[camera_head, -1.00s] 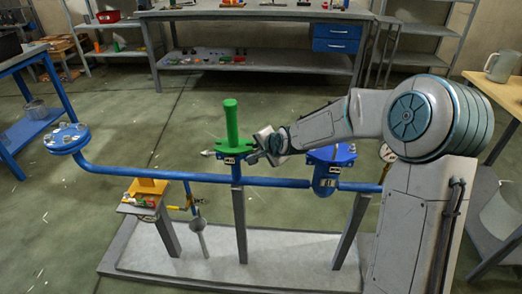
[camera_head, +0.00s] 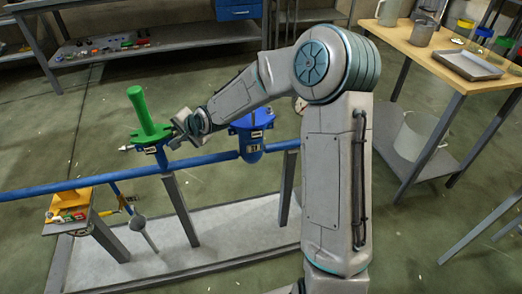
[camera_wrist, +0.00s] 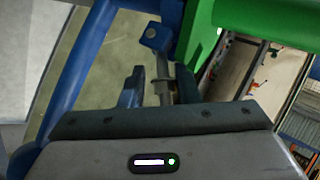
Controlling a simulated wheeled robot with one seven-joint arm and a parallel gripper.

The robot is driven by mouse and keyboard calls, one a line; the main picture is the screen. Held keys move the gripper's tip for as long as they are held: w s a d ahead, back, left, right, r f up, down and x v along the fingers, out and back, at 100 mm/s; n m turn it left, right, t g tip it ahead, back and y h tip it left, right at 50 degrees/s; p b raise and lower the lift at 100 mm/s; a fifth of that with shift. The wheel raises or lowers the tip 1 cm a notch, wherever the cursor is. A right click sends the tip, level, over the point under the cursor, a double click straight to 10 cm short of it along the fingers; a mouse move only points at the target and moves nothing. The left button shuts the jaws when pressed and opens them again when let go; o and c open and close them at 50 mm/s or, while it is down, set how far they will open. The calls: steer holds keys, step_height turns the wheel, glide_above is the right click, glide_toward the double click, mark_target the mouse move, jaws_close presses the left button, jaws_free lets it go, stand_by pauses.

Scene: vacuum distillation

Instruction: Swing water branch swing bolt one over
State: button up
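The water branch is a blue fitting (camera_head: 151,149) on the blue pipe, with an upright green cylinder (camera_head: 146,108) on a green flange above it. The fitting carries a small dark label. A grey swing bolt (camera_wrist: 161,72) with a blue block at its far end shows in the wrist view, beside the green part. My gripper (camera_head: 187,124) is at the right side of the green flange. In the wrist view my gripper (camera_wrist: 160,88) has one dark finger on each side of the bolt, with gaps visible, so it looks open. A pale pointed part (camera_head: 126,149) sticks out left of the fitting.
A wooden table (camera_head: 455,72) with vessels and a tray is at right.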

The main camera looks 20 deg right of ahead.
steer(key=shift+d+f+m+t+y, duration=0.3)
steer(key=shift+d+f+m+y, duration=0.15)
steer(key=shift+y, duration=0.35)
steer(key=shift+f+m+t+y+b, duration=0.3)
steer(key=shift+f+m+y+b, duration=0.25)
steer(key=shift+y+b, duration=0.45)
steer(key=shift+f+b, duration=0.3)
steer(key=shift+b, duration=0.35)
steer(key=f+m+t+y+b, duration=0.1)
steer(key=y+b, duration=0.1)
steer(key=b, duration=0.4)
steer(key=shift+m+y, duration=0.3)
steer(key=shift+m, duration=0.1)
steer(key=r+p+v, duration=0.1)
steer(key=p+v, duration=0.3)
steer(key=v, duration=0.4)
steer(key=s+d+f+n+g+h+p, duration=0.3)
steer(key=s+f+n+g+h, duration=0.2)
steer(key=s+f+h, duration=0.3)
steer(key=s+d+r+n+h+p, duration=0.1)
steer(key=s+d+r+h+p, duration=0.1)
steer(key=s+d+r, duration=0.2)
steer(key=s+d+r+n+h+p, duration=0.1)
steer(key=s+d+r, duration=0.4)
steer(key=r, duration=0.6)
steer(key=shift+s+d+r+h+p, duration=0.2)
steer(key=shift+d+h+p, duration=0.45)
steer(key=shift+h, duration=0.55)
steer(key=shift+f, duration=0.1)
